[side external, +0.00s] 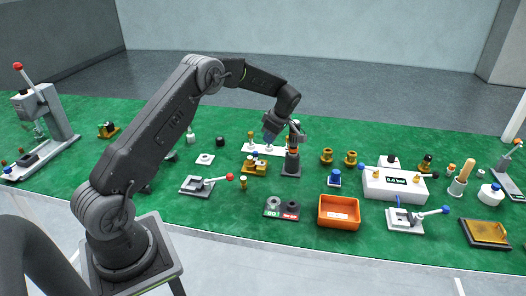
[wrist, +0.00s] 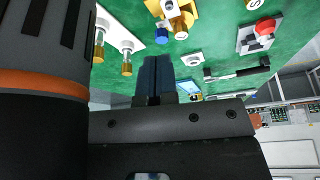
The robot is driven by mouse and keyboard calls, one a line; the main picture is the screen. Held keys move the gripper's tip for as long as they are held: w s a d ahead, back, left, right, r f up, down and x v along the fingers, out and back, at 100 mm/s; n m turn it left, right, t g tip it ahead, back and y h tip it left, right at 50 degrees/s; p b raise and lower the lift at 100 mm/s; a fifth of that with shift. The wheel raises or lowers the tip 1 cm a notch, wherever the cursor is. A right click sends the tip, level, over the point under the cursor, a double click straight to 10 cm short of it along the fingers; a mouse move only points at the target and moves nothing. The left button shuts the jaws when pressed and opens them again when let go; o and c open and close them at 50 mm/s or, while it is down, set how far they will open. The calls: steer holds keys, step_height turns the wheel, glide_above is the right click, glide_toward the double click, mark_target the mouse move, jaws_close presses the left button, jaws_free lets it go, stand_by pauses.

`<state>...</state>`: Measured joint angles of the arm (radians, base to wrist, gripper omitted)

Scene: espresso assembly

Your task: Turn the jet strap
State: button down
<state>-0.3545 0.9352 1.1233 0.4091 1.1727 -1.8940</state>
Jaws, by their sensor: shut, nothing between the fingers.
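My gripper (side external: 269,138) hangs over the back middle of the green table, fingers pointing down. Its dark blue fingers are closed together with nothing between them; they also show in the wrist view (wrist: 155,75). Near them is a white plate (side external: 264,150) with brass pegs, at the left in the wrist view (wrist: 118,36). In front of it sits a yellow fixture (side external: 254,169) with brass and blue knobs, at the top in the wrist view (wrist: 184,9). I cannot pick out the jet strap for certain. I cannot tell whether the fingertips touch anything.
A red-knobbed lever clamp (side external: 202,187) lies front left. An orange bin (side external: 339,213) is at the front, and a white box with a display (side external: 393,187) is to the right.

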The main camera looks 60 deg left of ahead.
glide_above(261, 161)
steer(key=f, duration=0.6)
steer(key=shift+w+d+f, duration=0.2)
steer(key=shift+d+f, duration=0.05)
steer(key=shift+d, duration=0.1)
steer(key=shift+s+a, duration=0.3)
steer(key=shift+a, duration=0.15)
steer(key=shift+d, duration=0.1)
